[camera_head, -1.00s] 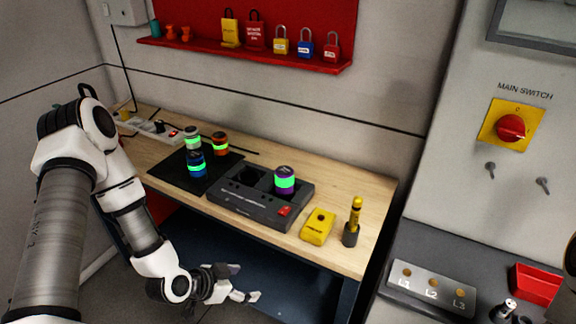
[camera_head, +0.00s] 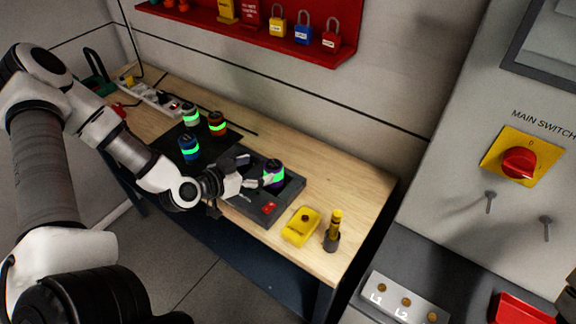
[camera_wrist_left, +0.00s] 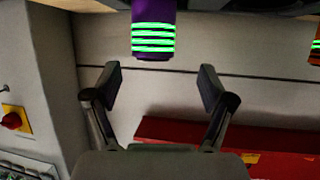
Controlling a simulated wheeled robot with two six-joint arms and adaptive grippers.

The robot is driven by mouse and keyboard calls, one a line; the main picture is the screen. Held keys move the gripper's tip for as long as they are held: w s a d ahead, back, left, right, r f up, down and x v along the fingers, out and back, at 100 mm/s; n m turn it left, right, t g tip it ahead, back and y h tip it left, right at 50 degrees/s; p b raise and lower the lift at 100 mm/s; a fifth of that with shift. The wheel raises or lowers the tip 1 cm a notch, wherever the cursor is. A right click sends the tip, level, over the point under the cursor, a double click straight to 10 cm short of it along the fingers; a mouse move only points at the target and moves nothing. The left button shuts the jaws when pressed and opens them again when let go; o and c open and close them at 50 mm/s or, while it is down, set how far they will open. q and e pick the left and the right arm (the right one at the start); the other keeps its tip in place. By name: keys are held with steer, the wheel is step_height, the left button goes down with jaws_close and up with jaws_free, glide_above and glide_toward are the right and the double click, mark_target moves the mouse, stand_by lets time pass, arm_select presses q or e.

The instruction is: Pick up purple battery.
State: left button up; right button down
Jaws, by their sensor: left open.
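The purple battery (camera_head: 277,166), with a glowing green band, stands upright in the right slot of the dark charger (camera_head: 258,206) on the bench. My left gripper (camera_head: 256,171) comes in from the left over the charger, close to the battery, and partly overlaps it in the head view. In the left wrist view the purple battery (camera_wrist_left: 152,40) appears at the top, just past and between the spread fingertips of the gripper (camera_wrist_left: 160,78). The gripper is open and empty. My right gripper does not show.
A red padlock shelf (camera_head: 250,45) hangs behind.

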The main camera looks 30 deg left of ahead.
mark_target(270, 167)
arm_select(q)
steer(key=shift+s+f+b, duration=0.15)
steer(key=shift+f+b, duration=0.05)
steer(key=shift+b, duration=0.15)
steer(key=x, duration=0.4)
steer(key=d+x, duration=0.1)
steer(key=x, duration=0.1)
steer(key=shift+r, duration=0.3)
steer(key=shift+s+a, duration=0.1)
steer(key=shift+s, duration=0.05)
steer(key=shift+c, duration=1.4)
jaws_close()
